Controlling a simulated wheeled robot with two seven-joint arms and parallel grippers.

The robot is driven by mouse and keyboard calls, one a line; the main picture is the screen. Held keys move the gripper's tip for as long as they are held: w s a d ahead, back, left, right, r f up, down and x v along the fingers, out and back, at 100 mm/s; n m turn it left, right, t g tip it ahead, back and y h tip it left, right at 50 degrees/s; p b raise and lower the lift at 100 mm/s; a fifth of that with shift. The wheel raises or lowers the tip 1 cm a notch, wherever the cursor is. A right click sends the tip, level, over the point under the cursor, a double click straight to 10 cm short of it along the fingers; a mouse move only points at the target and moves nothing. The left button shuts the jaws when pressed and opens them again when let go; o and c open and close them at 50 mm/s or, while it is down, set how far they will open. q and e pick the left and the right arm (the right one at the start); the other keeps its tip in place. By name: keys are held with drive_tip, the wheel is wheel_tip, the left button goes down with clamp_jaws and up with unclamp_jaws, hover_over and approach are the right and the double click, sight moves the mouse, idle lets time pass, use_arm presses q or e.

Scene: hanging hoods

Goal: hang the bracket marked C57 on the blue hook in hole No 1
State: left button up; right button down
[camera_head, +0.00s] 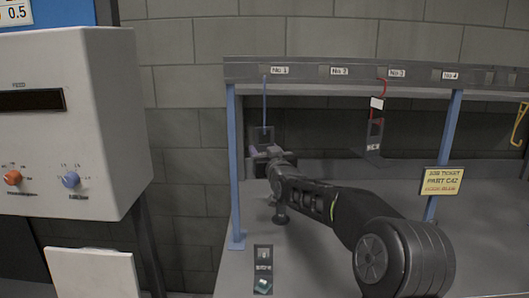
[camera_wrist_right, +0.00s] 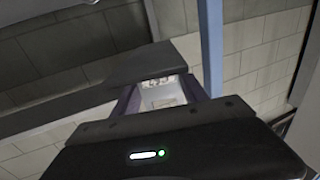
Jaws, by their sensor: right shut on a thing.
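The blue hook (camera_head: 265,100) hangs straight down from the rail under the label No 1 (camera_head: 279,71). A dark bracket (camera_head: 262,134) is at its lower end. I cannot tell whether the hook passes through the bracket, and its marking is too small to read. My right gripper (camera_head: 266,152) is at the bracket's lower part, shut on it. The right wrist view shows the right gripper (camera_wrist_right: 160,97) with a pale, lettered face (camera_wrist_right: 163,95) between its fingers. My left gripper is in neither view.
Another bracket (camera_head: 374,137) hangs by the red hook (camera_head: 383,89) under No 3. A further bracket (camera_head: 263,268) is on the bench front. A blue post (camera_head: 236,175) stands left of my arm. A job ticket (camera_head: 441,181) and yellow hook (camera_head: 520,125) are right.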

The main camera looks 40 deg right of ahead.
idle(0.3)
drive_tip(key=c, duration=0.6)
unclamp_jaws()
drive_tip(key=shift+c, duration=0.2)
drive_tip(key=shift+o, duration=0.6)
drive_tip(key=shift+f, duration=0.2)
drive_tip(key=shift+s+a, duration=0.1)
drive_tip(key=shift+s, duration=0.15)
drive_tip(key=b+v, duration=0.2)
drive_tip(key=v, duration=0.5)
drive_tip(key=shift+s, duration=0.2)
drive_tip(key=shift+a+r, duration=0.1)
drive_tip(key=shift+r, duration=0.05)
